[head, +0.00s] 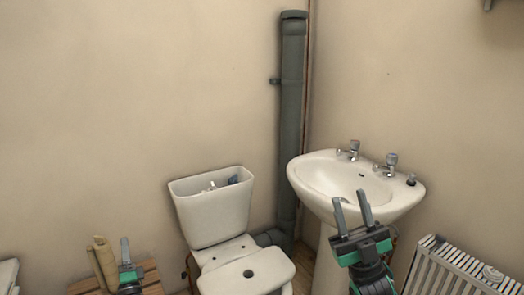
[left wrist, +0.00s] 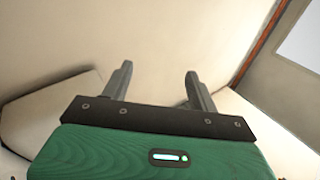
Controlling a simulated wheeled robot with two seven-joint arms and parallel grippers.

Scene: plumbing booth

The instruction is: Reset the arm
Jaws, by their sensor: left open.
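My left gripper (head: 125,246) is low at the left of the head view, green and dark grey, with its fingers raised. In the left wrist view, its two fingers (left wrist: 159,72) stand apart with nothing between them. My right gripper (head: 350,197) is at the lower right of the head view, in front of the washbasin (head: 328,160). Its two fingers point up, are apart and hold nothing.
A tan object (head: 103,262) and a wooden slatted surface (head: 150,276) are beside my left gripper. A white toilet (head: 222,215) with an open cistern stands between the grippers. A grey pipe (head: 292,110) rises in the corner. A radiator (head: 450,268) is at right.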

